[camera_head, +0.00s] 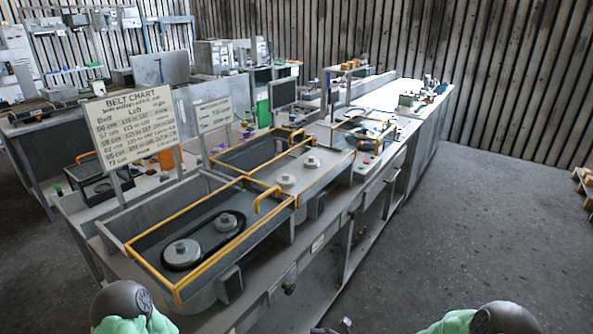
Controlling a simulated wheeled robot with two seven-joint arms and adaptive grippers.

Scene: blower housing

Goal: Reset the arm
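Rounded grey and green parts of my own arms show at the bottom left and bottom right edges. Neither gripper can be made out. A small grey piece shows at the bottom edge, right of centre, and I cannot tell what it is. The nearest blower housing (150,243) is an open grey box with a yellow-orange frame. Inside it a black belt (168,262) runs around two grey pulleys (182,252). Behind it, a second housing (310,188) has two pale pulleys with no belt visible around them.
A long grey workbench (262,288) runs away from me to the back right. A belt chart sign (133,128) stands at the left, with a smaller sign (213,115) beside it. Monitors stand farther back. Dark floor (480,215) is clear at the right, with a pallet (583,185) at the edge.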

